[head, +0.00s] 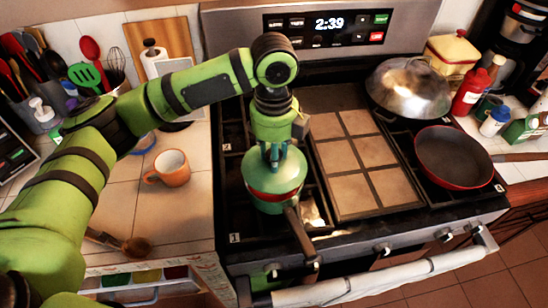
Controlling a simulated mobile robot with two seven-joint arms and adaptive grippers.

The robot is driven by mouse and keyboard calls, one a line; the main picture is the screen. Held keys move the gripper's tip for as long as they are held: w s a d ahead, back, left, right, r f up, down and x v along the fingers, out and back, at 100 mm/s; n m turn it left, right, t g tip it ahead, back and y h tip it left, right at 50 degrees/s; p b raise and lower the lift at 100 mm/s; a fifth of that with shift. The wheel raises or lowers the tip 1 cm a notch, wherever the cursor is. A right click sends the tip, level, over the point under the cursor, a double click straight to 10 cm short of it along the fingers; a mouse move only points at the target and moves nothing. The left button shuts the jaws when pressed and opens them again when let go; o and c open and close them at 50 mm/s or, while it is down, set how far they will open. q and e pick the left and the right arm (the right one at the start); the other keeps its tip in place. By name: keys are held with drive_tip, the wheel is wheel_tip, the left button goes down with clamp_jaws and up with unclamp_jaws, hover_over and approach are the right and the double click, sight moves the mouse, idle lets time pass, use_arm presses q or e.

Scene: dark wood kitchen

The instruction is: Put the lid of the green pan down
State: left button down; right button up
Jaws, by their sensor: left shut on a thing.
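The green pan (270,205) stands on the front left of the stove, with its dark handle (300,236) pointing toward the front edge. Its green lid (285,178) is right over the pan and nearly covers its opening. A red band shows at the front between lid and pan; I cannot tell whether the lid touches the rim. My left gripper (273,150) comes down from above and is shut on the top of the lid. My wrist hides part of the grip. My right gripper is out of view.
A red pan (454,157) and a pan with a silver dome lid (408,87) stand on the right burners. Tiles (355,165) cover the stove's middle. An orange mug (170,167) and a wooden utensil (130,245) are on the left counter. A towel (390,275) hangs in front.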

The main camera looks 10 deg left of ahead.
use_arm(q)
wheel_tip(320, 180, down, 2)
drive_tip(key=shift+a+f+p, duration=0.1)
drive_tip(key=shift+f+p, duration=0.1)
drive_tip(key=shift+p, duration=0.15)
drive_tip(key=shift+f, duration=0.35)
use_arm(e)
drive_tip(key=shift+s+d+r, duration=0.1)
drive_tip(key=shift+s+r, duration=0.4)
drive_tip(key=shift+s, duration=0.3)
use_arm(q)
drive_tip(key=shift+f, duration=0.15)
drive_tip(key=shift+f, duration=0.25)
drive_tip(key=c, duration=0.9)
unclamp_jaws()
drive_tip(key=shift+o, duration=0.2)
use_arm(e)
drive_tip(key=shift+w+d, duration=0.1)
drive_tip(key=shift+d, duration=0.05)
use_arm(q)
drive_tip(key=shift+r, duration=0.1)
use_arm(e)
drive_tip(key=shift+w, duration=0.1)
